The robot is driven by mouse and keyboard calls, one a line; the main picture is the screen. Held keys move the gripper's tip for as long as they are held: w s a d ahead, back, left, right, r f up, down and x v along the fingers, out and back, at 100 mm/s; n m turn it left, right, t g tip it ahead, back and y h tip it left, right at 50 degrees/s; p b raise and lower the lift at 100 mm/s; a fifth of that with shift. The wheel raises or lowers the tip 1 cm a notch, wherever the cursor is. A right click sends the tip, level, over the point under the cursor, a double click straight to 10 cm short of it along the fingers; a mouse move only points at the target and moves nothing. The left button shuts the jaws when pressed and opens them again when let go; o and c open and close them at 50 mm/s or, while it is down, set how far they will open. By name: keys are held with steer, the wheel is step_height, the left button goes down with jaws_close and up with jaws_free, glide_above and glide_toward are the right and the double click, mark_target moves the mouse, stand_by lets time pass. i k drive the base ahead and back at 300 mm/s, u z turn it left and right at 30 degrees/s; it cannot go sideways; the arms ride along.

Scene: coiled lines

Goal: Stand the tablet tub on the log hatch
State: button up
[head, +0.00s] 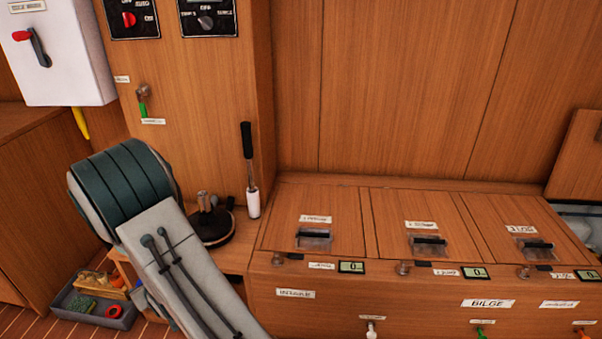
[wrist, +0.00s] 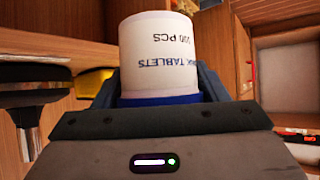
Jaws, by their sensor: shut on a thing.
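The tablet tub (wrist: 160,50) is a white cylinder with a blue band at its near end and dark print, which appears upside down in the wrist view. My gripper (wrist: 160,85) is shut on it, with a dark finger on each side. In the head view my arm covers the gripper and tub. Three wooden hatches with clear-framed black latches lie in a row on the bench top. The right hatch (head: 500,212) has a label that seems to read LOG, though it is small. The left hatch (head: 345,210) and middle hatch (head: 400,208) have unreadable labels. All three look shut and bare.
A black-handled lever (head: 248,170) and a round black base (head: 210,225) stand left of the hatches. A grey tray (head: 105,318) of small items is on the floor. Small displays and knobs line the bench's front edge. A wood wall rises behind.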

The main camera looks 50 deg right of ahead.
mark_target(529, 214)
steer(key=k, duration=1.4)
steer(key=z, duration=2.85)
steer(key=i, duration=0.25)
steer(key=z, duration=0.15)
